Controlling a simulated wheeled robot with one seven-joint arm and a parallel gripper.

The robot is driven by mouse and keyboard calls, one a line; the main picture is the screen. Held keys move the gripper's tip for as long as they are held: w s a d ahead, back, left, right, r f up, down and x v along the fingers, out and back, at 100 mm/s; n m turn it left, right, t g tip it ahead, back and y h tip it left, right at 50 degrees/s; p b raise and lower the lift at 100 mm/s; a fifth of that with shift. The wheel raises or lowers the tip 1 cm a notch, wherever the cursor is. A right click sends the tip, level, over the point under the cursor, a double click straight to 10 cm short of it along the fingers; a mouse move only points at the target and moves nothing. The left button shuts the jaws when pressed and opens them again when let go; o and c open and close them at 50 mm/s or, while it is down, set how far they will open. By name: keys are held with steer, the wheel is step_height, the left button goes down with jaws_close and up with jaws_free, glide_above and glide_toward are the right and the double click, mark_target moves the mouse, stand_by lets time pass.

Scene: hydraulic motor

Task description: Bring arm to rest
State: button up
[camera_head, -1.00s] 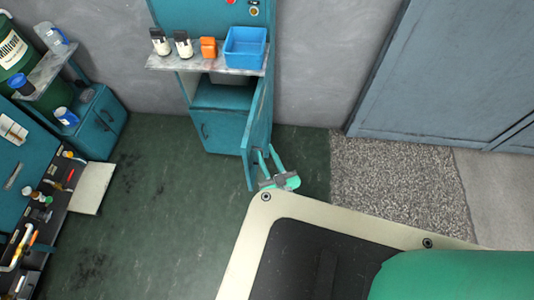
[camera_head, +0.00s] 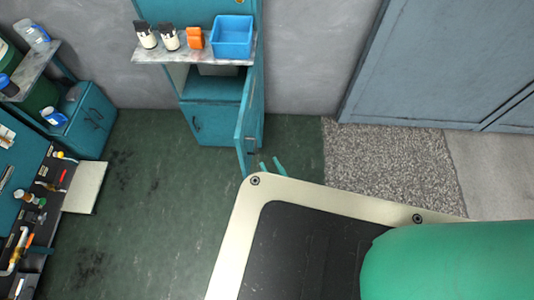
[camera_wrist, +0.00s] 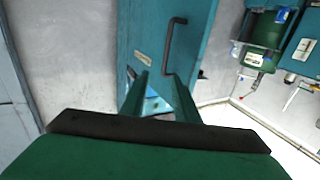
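My gripper (camera_head: 272,165) shows only as two green fingertips beyond the edge of my base in the head view; the rest of it is hidden. In the wrist view my gripper (camera_wrist: 160,90) has its two green fingers apart, with nothing held between them. The fingertips are close to the open teal cabinet door (camera_head: 248,125). In the wrist view this door (camera_wrist: 150,30) stands ahead, with a dark handle that the fingers appear near. I cannot tell whether they touch it.
The cabinet shelf (camera_head: 185,50) holds a blue bin (camera_head: 232,37), an orange item (camera_head: 194,38) and two white bottles. A tool bench (camera_head: 45,200) stands at the left. The green floor (camera_head: 160,200) between is clear. Large grey doors (camera_head: 440,70) stand at the right.

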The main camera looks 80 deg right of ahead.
steer(key=shift+s+a, duration=0.3)
steer(key=shift+a, duration=0.05)
stand_by(0.4)
steer(key=w+a+f+n+y, duration=0.1)
steer(key=a+f+n+y, duration=0.15)
steer(key=a, duration=0.45)
steer(key=w+a+f+n+y, duration=0.15)
steer(key=a+y, duration=0.25)
steer(key=a, duration=0.4)
steer(key=a+f+n+y, duration=0.2)
steer(key=a+n+y, duration=0.1)
steer(key=a, duration=0.4)
steer(key=w+a+r+n+t+y, duration=0.2)
steer(key=a+r+n+t+y, duration=0.1)
steer(key=a+r, duration=1.1)
steer(key=shift+w+a+r+t+y, duration=0.3)
steer(key=shift+t+y, duration=0.2)
steer(key=shift+y, duration=0.25)
steer(key=shift+w, duration=0.1)
